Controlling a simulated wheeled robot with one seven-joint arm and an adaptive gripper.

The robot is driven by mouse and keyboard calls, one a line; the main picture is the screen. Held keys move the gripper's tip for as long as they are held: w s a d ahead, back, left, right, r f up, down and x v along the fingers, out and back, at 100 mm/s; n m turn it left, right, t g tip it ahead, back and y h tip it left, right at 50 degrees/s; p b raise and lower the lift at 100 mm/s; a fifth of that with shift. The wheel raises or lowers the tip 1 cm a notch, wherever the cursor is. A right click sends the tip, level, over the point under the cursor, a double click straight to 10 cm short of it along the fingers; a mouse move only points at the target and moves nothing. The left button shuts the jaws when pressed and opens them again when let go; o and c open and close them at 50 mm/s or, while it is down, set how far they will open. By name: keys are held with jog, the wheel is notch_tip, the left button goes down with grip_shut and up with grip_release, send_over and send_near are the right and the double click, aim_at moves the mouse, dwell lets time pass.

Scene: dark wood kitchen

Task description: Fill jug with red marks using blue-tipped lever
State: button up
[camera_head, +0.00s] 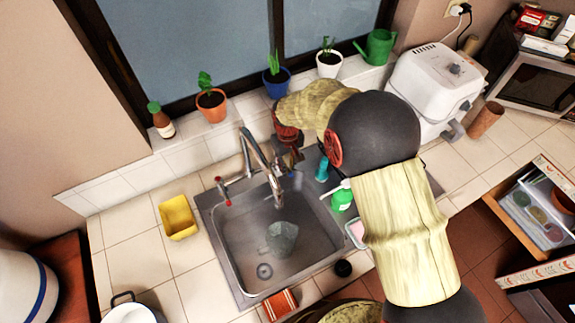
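A greyish see-through jug (282,238) stands in the sink basin (235,240), right of the drain. Red marks on it are too small to make out. The metal faucet (262,158) rises at the back of the sink, with its spout over the basin. A red-tipped lever (226,192) is on its left side. My gripper (296,160) is small and dark, behind the sink, just right of the faucet. Whether it touches anything is unclear.
A yellow container (178,217) is left of the sink, and an orange-striped cloth (280,304) lies at the front edge. Potted plants (211,105) line the sill. An open drawer (540,205) is at right.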

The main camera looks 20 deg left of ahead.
grip_shut()
dwell(0.5)
jog(key=shift+w+d+n+b, duration=0.15)
jog(key=shift+w+d+n, duration=0.2)
jog(key=shift+n, duration=0.4)
jog(key=shift+w+d+n+b, duration=0.15)
jog(key=shift+w+n, duration=0.3)
jog(key=shift+n, duration=0.3)
jog(key=shift+o, duration=2.1)
grip_release()
jog(key=shift+r, duration=0.1)
notch_tip(320, 180, up, 12)
